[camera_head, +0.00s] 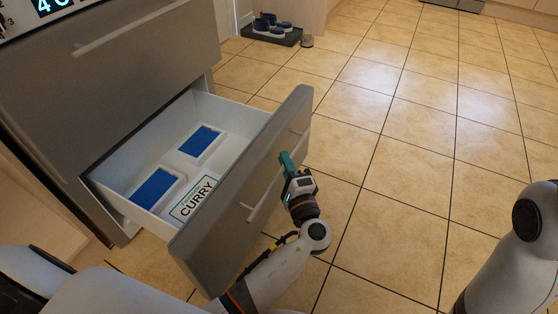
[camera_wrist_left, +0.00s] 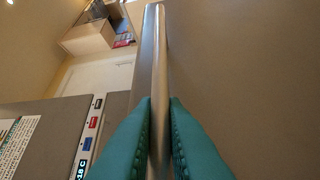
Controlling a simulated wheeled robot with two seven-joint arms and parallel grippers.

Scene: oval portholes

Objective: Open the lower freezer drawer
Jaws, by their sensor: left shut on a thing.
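The lower freezer drawer (camera_head: 235,205) has a grey front and a white inside, and it stands well out from the cabinet. Its bar handle (camera_head: 262,203) runs along the front; in the left wrist view the handle (camera_wrist_left: 159,60) passes between the teal fingers. My left gripper (camera_head: 286,163) is shut on this handle, near its far end. My right gripper is out of view; only part of that arm shows at the right.
The closed upper drawer (camera_head: 110,85) with its own handle is above. A dark tray with shoes (camera_head: 271,36) lies on the floor by the far wall, with a small object (camera_head: 307,41) beside it. The tiled floor (camera_head: 420,130) to the right is clear.

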